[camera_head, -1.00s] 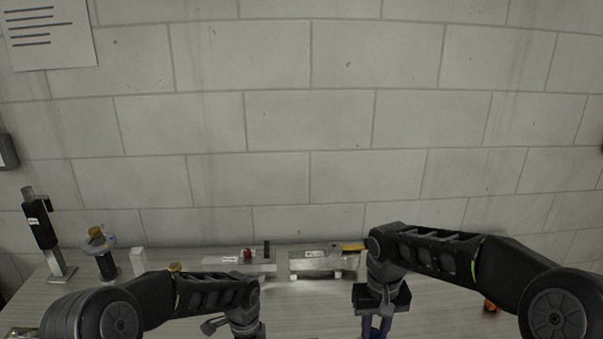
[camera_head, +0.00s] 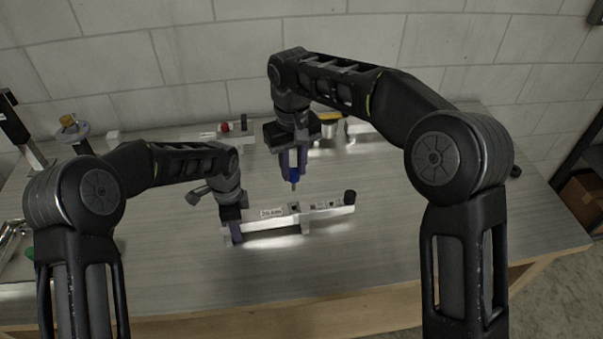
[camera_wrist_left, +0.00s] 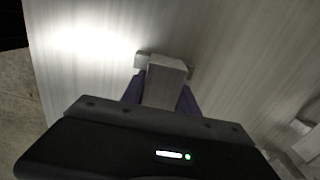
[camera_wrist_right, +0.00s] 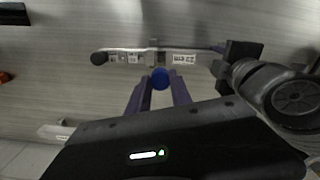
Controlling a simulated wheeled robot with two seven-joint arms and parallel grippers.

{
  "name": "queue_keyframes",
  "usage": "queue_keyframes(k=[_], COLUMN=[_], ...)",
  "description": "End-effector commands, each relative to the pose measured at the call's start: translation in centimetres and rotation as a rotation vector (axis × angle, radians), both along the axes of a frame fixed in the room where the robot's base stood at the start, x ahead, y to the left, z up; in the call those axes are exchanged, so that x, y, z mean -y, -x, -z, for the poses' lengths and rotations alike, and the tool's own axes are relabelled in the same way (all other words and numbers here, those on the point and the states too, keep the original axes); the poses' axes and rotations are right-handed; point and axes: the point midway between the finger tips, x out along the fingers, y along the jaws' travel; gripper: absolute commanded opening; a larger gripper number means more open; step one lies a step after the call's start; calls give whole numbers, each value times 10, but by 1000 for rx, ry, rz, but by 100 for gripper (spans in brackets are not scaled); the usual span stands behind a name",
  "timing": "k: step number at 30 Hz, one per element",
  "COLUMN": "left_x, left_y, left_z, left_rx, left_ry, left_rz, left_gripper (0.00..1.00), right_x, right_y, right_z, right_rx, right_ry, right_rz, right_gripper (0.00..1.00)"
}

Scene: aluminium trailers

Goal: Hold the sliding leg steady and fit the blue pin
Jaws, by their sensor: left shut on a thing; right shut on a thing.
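The sliding leg (camera_head: 270,222) is a light metal bar with a printed label and a black knob at its right end, lying across the middle of the table. My left gripper (camera_head: 232,222) is shut on the left end of the leg; the left wrist view shows the grey end block (camera_wrist_left: 164,72) between its fingers. My right gripper (camera_head: 294,165) is shut on the blue pin (camera_head: 294,184), held tip down above and behind the leg, apart from it. The right wrist view shows the blue pin's round head (camera_wrist_right: 160,78) between the fingers, with the leg beyond (camera_wrist_right: 130,57).
A gold-topped stand (camera_head: 72,128) and a black-and-silver post (camera_head: 20,130) are at the left. The table's front right is clear.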

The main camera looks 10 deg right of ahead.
Motion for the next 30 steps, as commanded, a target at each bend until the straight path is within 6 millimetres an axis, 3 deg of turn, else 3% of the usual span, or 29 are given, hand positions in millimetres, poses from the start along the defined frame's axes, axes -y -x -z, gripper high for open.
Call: queue_keyframes(k=[14,30], left_x=[0,0], left_y=[0,0], left_z=[0,0], left_rx=[1,1], left_ry=[0,0], left_rz=[0,0], left_gripper=[0,0], right_x=[0,0], right_y=[0,0], right_z=[6,50], right_rx=[0,0], right_ry=[1,1], right_rz=[0,0], right_gripper=[0,0])
